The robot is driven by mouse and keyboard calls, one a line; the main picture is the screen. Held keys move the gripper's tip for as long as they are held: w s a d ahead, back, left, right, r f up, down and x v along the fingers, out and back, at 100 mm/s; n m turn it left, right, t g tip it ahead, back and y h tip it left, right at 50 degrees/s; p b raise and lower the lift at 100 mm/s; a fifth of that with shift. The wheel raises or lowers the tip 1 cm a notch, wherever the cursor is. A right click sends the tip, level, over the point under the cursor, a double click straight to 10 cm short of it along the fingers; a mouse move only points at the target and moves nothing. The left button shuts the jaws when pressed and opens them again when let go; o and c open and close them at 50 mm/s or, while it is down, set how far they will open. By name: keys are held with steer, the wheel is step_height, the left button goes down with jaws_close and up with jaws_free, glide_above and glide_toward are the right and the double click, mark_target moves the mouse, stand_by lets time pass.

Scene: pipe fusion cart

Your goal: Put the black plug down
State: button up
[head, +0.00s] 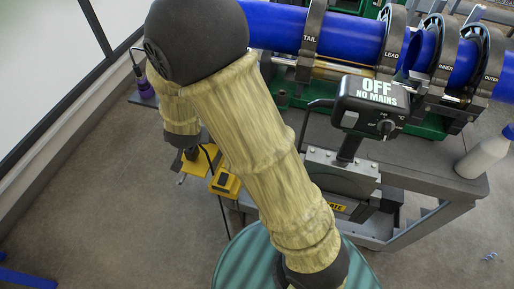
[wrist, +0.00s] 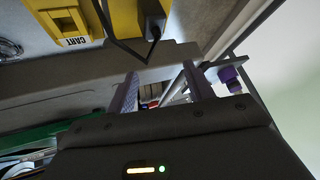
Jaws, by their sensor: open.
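The black plug (wrist: 152,14) shows at the top of the wrist view, against a yellow box marked CART (wrist: 70,18). A black cable (wrist: 128,50) hangs from it in a loop. I cannot tell whether the plug is seated in the box or resting on it. My gripper (wrist: 160,77) is open, with its two fingers spread and nothing visible between them. The plug lies beyond the fingertips, apart from them. In the head view my arm hides the gripper and most of that area; yellow parts (head: 226,183) and a black cable (head: 219,207) show beside it.
A control box (head: 370,106) reading OFF NO MAINS stands on the grey cart (head: 425,172). Blue pipe (head: 351,39) runs through clamps above it. A white bottle (head: 484,156) stands on the cart's right side.

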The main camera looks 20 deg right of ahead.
steer(key=s+d+r+n+g, duration=0.2)
steer(key=s+d+r, duration=0.1)
steer(key=s+d, duration=0.4)
steer(key=s+d+r+n+g, duration=0.2)
steer(key=s+d, duration=0.6)
steer(key=shift+s+d+r+g, duration=0.15)
steer(key=shift+s+r+g, duration=0.15)
steer(key=shift+r+g, duration=0.1)
